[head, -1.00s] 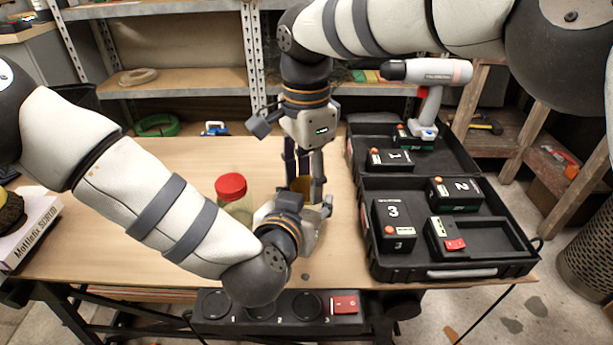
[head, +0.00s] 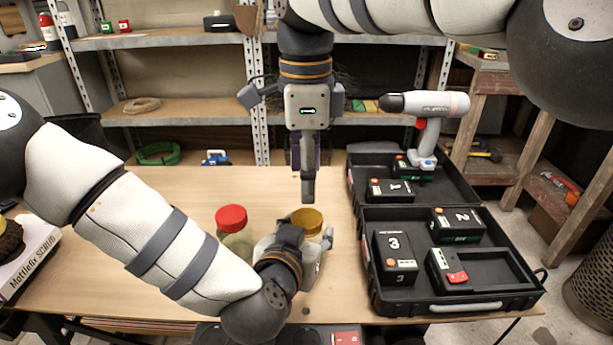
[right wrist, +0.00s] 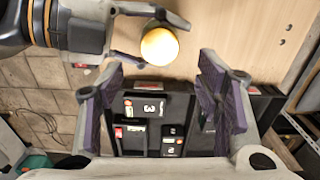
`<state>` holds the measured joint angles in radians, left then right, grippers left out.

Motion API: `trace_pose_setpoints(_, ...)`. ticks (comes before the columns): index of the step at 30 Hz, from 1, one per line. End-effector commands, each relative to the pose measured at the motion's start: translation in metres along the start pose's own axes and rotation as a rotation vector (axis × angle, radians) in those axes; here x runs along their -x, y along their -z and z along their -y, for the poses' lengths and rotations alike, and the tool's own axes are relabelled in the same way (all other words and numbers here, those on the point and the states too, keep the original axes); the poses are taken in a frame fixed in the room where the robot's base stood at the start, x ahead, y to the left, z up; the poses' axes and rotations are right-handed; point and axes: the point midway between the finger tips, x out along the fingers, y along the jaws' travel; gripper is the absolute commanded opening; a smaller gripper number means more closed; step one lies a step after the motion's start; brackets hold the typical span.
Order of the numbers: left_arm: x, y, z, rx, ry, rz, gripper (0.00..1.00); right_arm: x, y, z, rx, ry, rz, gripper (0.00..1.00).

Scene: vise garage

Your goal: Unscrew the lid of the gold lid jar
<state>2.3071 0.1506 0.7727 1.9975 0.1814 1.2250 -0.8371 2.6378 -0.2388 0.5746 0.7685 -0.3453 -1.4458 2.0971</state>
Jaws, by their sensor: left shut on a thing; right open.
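The gold lid jar stands on the workbench with its gold lid (head: 307,220) on top. Its body is mostly hidden by my left gripper (head: 316,250), which is shut around the jar from the front. My right gripper (head: 307,192) points down above and behind the lid, apart from it. In the right wrist view its fingers are spread and empty (right wrist: 165,95). The gold lid (right wrist: 159,46) shows there beyond the fingers, beside my left gripper (right wrist: 150,30).
A red-lidded jar (head: 232,220) stands just left of my left gripper. An open black case (head: 385,300) with numbered batteries and a drill (head: 428,105) takes up the right side. Shelves stand at the back.

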Motion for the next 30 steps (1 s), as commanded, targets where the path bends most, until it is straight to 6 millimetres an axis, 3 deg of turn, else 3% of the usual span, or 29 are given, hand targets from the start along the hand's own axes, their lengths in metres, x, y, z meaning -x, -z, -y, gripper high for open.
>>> trace_pose_setpoints(2, 0.0, -0.001, 0.0, 0.0, 0.0, 0.001, 0.0, -0.005, 0.0, -0.001, -0.045, -0.003, -0.001, 0.59)
trace_pose_setpoints(12, 0.0, -0.001, 0.0, 0.0, 0.0, 0.001, 0.0, -0.066, 0.0, -0.001, -0.049, -0.004, 0.001, 0.59)
trace_pose_setpoints(23, 0.0, -0.001, 0.0, 0.0, 0.0, 0.001, 0.0, -0.077, 0.0, -0.001, -0.047, -0.001, 0.001, 0.59)
trace_pose_setpoints(30, 0.0, -0.001, 0.0, 0.0, 0.0, 0.001, 0.0, -0.076, 0.0, 0.0, -0.047, -0.001, 0.001, 0.09)
